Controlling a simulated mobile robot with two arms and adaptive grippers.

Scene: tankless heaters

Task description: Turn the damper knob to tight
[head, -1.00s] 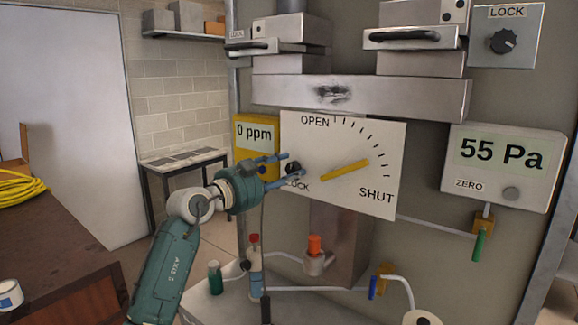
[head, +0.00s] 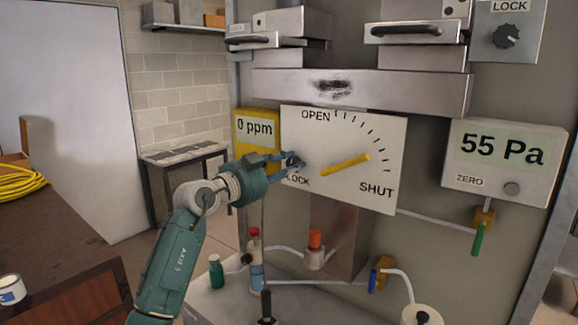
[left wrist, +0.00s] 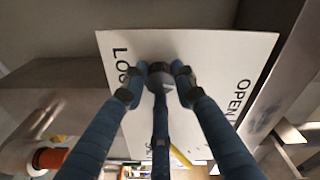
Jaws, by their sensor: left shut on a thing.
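The damper plate (head: 345,190) is a white panel marked OPEN at the top and SHUT at the lower right, with a yellow pointer (head: 346,164) aimed up and to the right. The small dark damper knob (left wrist: 160,76) sits at the plate's left side, above the LOCK label. My left gripper (head: 294,162) reaches it from the left, its blue fingers shut around the knob. In the left wrist view the fingers stand on both sides of the knob. The knob's exact setting cannot be told. My right gripper is out of view.
A yellow 0 ppm meter (head: 256,135) hangs just behind my left gripper. A 55 Pa gauge (head: 503,160) and another LOCK knob (head: 505,36) are on the right. Bottles and tubing with an orange-capped valve (head: 315,240) stand below the plate.

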